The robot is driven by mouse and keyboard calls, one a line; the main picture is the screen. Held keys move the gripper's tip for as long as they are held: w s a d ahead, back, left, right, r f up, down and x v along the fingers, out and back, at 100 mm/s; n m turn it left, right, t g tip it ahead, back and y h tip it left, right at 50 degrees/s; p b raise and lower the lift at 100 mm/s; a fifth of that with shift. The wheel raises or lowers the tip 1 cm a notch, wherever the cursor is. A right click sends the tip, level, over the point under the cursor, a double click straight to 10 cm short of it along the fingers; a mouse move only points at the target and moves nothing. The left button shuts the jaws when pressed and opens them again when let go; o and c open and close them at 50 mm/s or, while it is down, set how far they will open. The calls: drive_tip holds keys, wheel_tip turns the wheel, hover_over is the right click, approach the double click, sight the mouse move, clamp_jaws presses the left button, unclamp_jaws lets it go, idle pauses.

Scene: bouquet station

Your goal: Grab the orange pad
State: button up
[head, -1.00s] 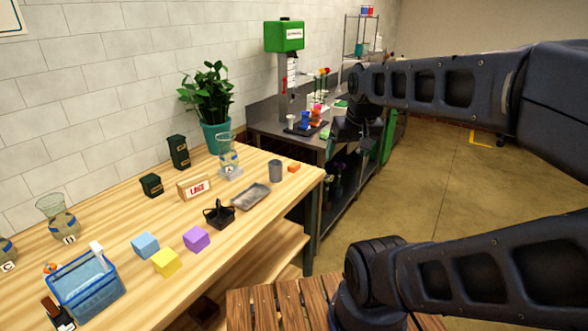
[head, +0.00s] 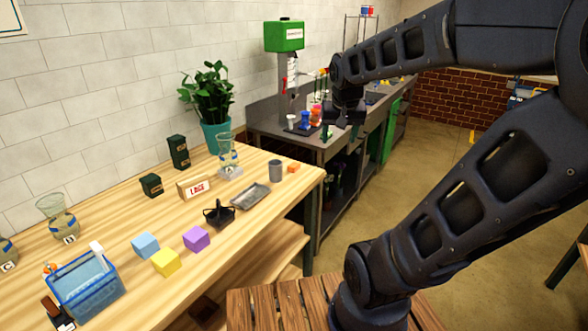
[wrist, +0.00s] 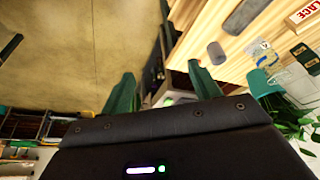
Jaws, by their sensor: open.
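I cannot make the pad out in the wrist view, where the grey cup shows (wrist: 216,52). My gripper (head: 334,128) is in the air above and to the right of the pad in the head view, in front of the dark bench, apart from the pad. In the wrist view my gripper (wrist: 160,75) has its two green fingers spread with nothing held between them.
A metal tray (head: 251,196), black caddy (head: 219,213), flask (head: 228,155) and sign (head: 194,187) stand near the pad. Purple (head: 197,239), yellow (head: 166,262) and blue (head: 146,245) cubes and a blue basket (head: 88,288) are nearer. A dark bench (head: 262,118) with a green-topped machine (head: 284,36) stands behind.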

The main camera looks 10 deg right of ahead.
drive_tip(key=w+f+m, duration=0.2)
drive_tip(key=w, duration=0.7)
drive_tip(key=m+g+h, duration=0.1)
drive_tip(key=m+h, duration=0.1)
drive_tip(key=m, duration=0.3)
hover_over(294, 164)
drive_tip(key=s+a, duration=0.3)
wheel_tip(294, 164, down, 18)
drive_tip(key=x, duration=1)
drive_tip(key=shift+s, duration=0.15)
drive_tip(key=c, duration=1.1)
